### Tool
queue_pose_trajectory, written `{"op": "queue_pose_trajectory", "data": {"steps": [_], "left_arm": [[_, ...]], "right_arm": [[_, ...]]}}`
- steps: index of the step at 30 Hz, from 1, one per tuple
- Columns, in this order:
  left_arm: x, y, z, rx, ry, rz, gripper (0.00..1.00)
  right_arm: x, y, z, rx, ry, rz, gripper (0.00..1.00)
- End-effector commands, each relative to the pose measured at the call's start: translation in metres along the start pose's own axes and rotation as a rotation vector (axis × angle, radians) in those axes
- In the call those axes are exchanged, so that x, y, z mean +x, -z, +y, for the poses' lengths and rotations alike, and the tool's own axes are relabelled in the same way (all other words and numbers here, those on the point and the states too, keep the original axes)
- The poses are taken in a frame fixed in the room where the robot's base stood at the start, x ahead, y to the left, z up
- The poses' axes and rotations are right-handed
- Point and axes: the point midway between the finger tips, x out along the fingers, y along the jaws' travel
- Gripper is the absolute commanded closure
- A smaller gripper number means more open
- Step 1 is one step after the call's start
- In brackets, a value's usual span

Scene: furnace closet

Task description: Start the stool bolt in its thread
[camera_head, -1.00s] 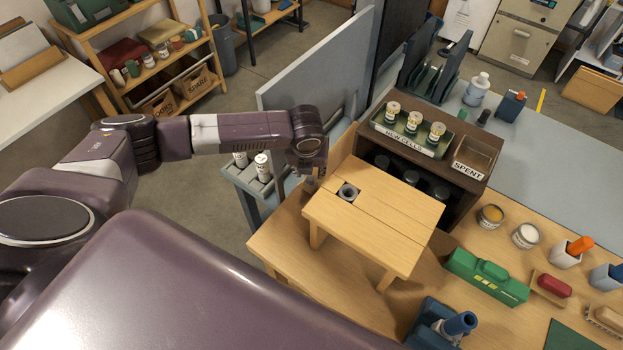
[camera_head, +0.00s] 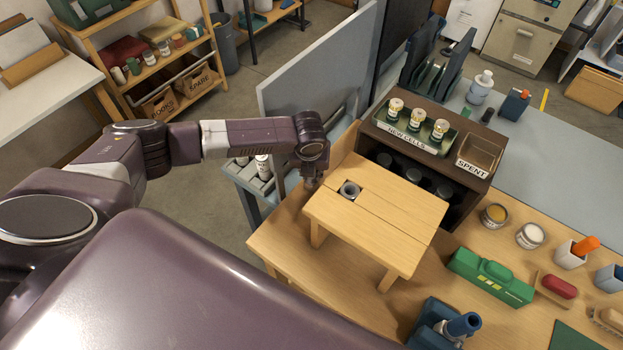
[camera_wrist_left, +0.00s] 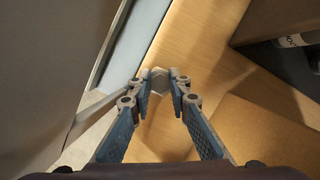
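The small wooden stool (camera_head: 395,215) stands on the bench. A dark ring-shaped threaded hole (camera_head: 349,190) sits in a square recess near its back left corner. My left gripper (camera_head: 312,183) points down just left of that corner, apart from the hole. In the left wrist view the fingertips (camera_wrist_left: 159,83) close on a small grey metal piece, which looks like the head of the bolt (camera_wrist_left: 158,78). The bolt's shank is hidden. My right gripper is in neither view.
A dark cabinet with the new cells tray (camera_head: 415,128) and the spent tray (camera_head: 481,155) stands behind the stool. A grey upright panel (camera_head: 315,80) is close behind my left arm. A green case (camera_head: 490,276) and a blue tool (camera_head: 447,326) lie right and in front.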

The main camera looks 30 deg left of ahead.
Motion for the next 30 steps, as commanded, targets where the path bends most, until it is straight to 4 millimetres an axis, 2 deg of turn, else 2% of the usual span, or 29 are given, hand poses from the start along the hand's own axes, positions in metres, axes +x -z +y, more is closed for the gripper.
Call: {"op": "queue_pose_trajectory", "data": {"steps": [8, 17, 25, 30], "left_arm": [[-0.002, 0.000, 0.001, 0.000, -0.002, 0.002, 1.00], [-0.021, -0.006, 0.001, 0.000, -0.002, 0.001, 1.00], [-0.036, -0.012, 0.001, 0.000, -0.001, -0.001, 1.00], [-0.038, -0.012, 0.000, 0.000, -0.001, 0.001, 1.00]], "right_arm": [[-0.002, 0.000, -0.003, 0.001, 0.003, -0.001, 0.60], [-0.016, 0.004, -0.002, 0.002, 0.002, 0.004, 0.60], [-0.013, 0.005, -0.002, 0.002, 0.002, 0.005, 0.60], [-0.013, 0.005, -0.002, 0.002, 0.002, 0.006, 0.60]]}}
